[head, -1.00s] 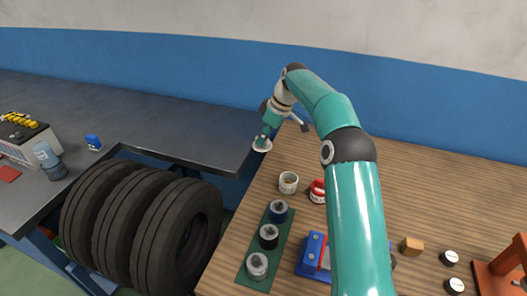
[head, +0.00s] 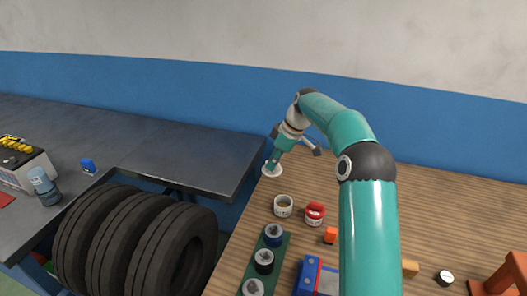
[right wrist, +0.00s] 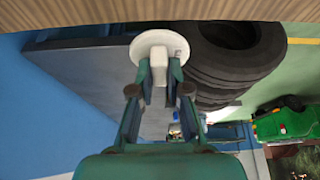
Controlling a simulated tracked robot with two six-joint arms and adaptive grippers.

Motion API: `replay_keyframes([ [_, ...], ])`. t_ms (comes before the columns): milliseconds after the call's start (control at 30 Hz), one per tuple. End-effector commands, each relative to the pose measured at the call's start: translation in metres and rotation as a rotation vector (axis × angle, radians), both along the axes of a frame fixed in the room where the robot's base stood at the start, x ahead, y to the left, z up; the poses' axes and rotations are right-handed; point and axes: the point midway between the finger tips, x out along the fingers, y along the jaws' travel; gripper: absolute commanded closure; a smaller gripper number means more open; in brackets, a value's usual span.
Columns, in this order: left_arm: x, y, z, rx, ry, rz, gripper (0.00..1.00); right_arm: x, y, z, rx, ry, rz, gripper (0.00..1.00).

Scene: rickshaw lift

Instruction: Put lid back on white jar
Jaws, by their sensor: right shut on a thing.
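The white jar (head: 283,209) stands upright on the wooden worktop with its open top showing. Its lid (head: 271,171) is a white disc, held apart from the jar, above and slightly left of it in the head view. My right gripper (head: 274,163) is shut on the lid. The right wrist view shows the lid (right wrist: 171,38) and its pale knob (right wrist: 158,68) between the two fingers of my right gripper (right wrist: 158,88). The jar does not show in that view. My left gripper is not in view.
A red and white jar (head: 315,214) stands right of the white jar. Dark-topped cylinders (head: 273,236) stand on a green strip in front. Tyres (head: 178,250) and a grey bench (head: 190,160) lie left.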

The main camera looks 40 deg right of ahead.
Motion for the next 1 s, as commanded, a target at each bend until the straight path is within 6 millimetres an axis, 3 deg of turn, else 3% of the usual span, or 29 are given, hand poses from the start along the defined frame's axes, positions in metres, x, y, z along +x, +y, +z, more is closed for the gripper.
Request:
replay_keyframes([
  [200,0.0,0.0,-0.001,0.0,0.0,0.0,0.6,-0.029,-0.005,-0.022,0.0,0.002,-0.005,1.0],
  [400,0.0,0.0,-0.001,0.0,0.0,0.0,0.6,-0.044,-0.005,-0.034,-0.001,0.002,-0.007,1.0],
  [667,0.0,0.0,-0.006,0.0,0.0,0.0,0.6,-0.047,-0.004,-0.042,-0.002,0.001,-0.006,1.0],
  [1000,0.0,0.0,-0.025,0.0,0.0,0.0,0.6,-0.047,-0.004,-0.07,-0.001,0.002,-0.005,1.0],
])
